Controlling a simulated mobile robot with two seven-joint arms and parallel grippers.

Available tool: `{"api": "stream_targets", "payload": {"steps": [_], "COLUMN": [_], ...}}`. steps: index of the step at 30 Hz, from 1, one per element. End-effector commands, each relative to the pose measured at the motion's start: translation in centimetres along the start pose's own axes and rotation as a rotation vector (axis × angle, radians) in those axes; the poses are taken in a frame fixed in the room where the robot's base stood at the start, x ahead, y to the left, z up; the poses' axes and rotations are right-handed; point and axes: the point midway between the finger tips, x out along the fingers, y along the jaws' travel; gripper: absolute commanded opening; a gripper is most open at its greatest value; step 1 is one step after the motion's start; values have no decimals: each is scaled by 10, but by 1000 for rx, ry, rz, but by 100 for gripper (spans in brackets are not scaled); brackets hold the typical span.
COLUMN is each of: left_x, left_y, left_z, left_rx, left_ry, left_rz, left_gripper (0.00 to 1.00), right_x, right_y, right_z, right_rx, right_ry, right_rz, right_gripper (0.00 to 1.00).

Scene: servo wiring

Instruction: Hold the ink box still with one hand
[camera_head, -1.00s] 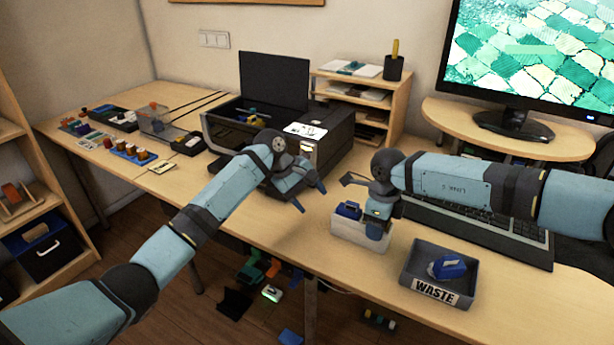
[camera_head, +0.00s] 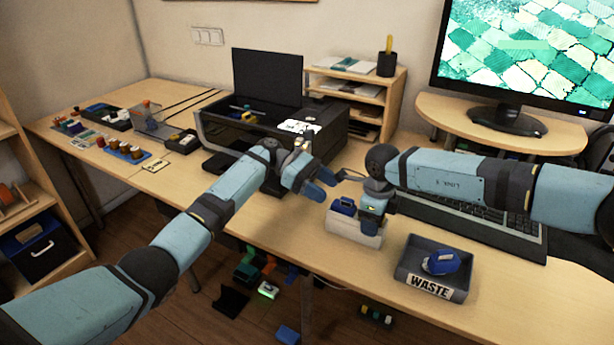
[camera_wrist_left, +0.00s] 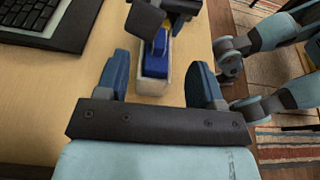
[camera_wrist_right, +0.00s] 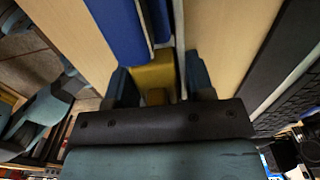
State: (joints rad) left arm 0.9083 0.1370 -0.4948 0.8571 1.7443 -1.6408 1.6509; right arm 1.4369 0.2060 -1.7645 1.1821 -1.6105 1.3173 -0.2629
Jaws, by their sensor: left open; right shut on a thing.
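The ink box (camera_head: 352,229) is a small white open-topped box on the desk, upright, with a blue cartridge (camera_head: 344,206) in it. My right gripper (camera_head: 373,213) is at the box's right end, shut on it. In the right wrist view, a yellow cartridge (camera_wrist_right: 155,74) lies between its fingers, with a blue cartridge (camera_wrist_right: 120,28) beyond. My left gripper (camera_head: 322,184) is open and empty, to the left of and a little above the box. In the left wrist view, the box (camera_wrist_left: 153,88) lies ahead between the spread left fingers (camera_wrist_left: 160,85), apart from them.
A grey waste tray (camera_head: 403,270) with a blue cartridge (camera_head: 439,262) stands to the right of the box. The black printer (camera_head: 235,133) stands open behind my left arm.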

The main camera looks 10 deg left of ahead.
Motion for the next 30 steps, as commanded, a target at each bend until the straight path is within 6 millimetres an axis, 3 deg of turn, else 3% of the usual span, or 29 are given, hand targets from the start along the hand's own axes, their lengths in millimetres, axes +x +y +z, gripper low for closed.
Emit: {"api": "stream_targets", "payload": {"steps": [3,9,21,28,29,30], "left_x": [21,43,50,50,50,50], "left_y": [0,0,0,0,0,0], "left_z": [0,0,0,0,0,0], "left_rx": [1,0,0,1,1,1], "left_ry": [0,0,1,1,1,1], "left_rz": [-1,0,1,1,1,1], "left_gripper": [62,62,62,9,8,26], "right_x": [0,0,0,0,0,0], "right_y": [0,0,0,0,0,0], "right_z": [0,0,0,0,0,0], "right_rx": [0,0,0,0,0,0], "right_ry": [0,0,-1,-1,-1,-1], "right_rz": [0,0,0,0,0,0], "right_gripper": [24,24,24,24,24,24]}}
